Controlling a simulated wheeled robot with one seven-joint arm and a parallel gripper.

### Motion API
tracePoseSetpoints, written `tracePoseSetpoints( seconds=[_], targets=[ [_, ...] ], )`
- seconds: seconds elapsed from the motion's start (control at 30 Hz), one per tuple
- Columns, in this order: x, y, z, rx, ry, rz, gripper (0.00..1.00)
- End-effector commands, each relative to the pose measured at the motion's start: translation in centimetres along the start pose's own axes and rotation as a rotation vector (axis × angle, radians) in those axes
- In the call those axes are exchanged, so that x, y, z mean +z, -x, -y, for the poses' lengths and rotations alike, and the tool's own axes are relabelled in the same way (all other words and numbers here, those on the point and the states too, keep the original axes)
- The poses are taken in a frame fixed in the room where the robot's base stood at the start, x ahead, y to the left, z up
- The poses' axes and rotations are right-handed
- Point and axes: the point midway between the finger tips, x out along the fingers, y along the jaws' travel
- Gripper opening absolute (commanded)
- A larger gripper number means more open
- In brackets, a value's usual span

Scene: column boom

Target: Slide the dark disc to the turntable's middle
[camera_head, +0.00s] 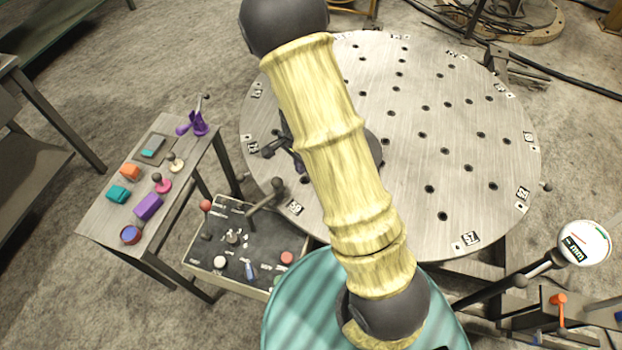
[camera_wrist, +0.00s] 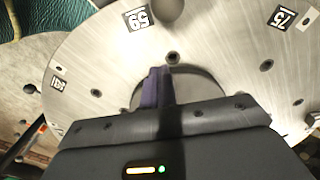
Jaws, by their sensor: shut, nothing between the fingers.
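The turntable (camera_head: 460,95) is a large round metal plate with rows of holes and number tags along its rim. The dark disc (camera_head: 374,150) lies on it, left of the middle, mostly hidden behind my arm. In the wrist view the disc (camera_wrist: 207,84) shows as a grey round shape behind my fingers. My gripper (camera_wrist: 160,76) is shut and empty, its purple-dark fingers overlapping the disc's near part in that view. I cannot tell whether they touch it. In the head view most of my gripper is hidden by my arm.
A side table (camera_head: 105,205) with coloured blocks and a purple clamp stands left of the turntable. A control panel (camera_head: 205,262) with knobs and a lever stands by its front left edge. A round dial (camera_head: 584,243) is at right. The turntable's right side is clear.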

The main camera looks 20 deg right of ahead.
Motion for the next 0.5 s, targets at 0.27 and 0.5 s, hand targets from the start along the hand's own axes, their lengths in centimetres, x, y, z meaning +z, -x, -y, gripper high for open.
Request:
tracePoseSetpoints(
  seconds=[0.27,0.5],
  targets=[
    [0.0,0.1,0.0,0.0,-0.001,0.0,0.0],
    [-0.1,-1.5,-0.1,0.002,-0.003,0.001,0.0]
  ],
)
